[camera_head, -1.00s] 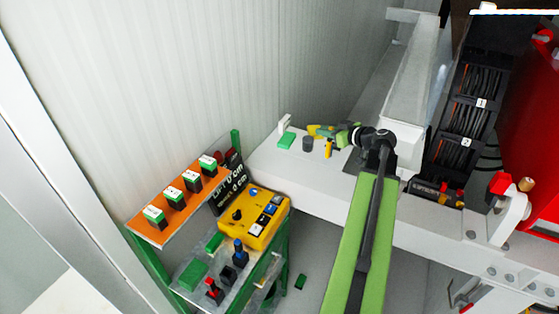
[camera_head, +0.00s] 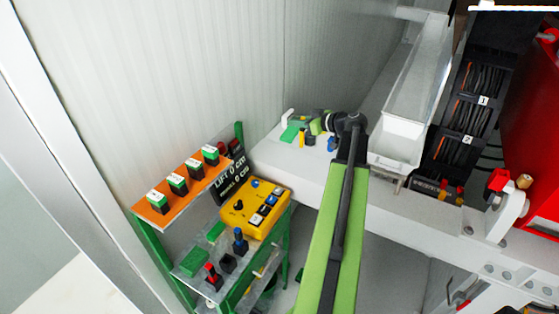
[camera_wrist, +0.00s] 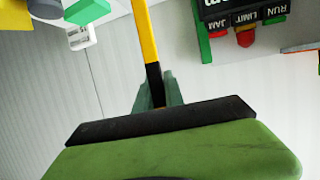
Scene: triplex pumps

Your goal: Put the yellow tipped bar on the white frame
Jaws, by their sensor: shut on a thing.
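My gripper (camera_head: 316,127) is over the white ledge in the head view, near its left end. In the wrist view its green fingers (camera_wrist: 156,93) are shut on the black lower part of the yellow tipped bar (camera_wrist: 146,32). The bar's yellow part runs up out of the picture. In the head view a small upright yellow piece (camera_head: 302,138) at the gripper looks like this bar. A small white open frame (camera_wrist: 82,34) lies beyond the bar in the wrist view; the white upright piece (camera_head: 287,116) at the wall looks like part of it.
The white ledge (camera_head: 285,165) bears a green block (camera_head: 290,132) and a dark cylinder (camera_head: 311,140). A green rack with a yellow control box (camera_head: 256,208) stands at left. A white trough (camera_head: 399,135) and a black cable panel (camera_head: 470,115) are at right. The ribbed wall is close behind.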

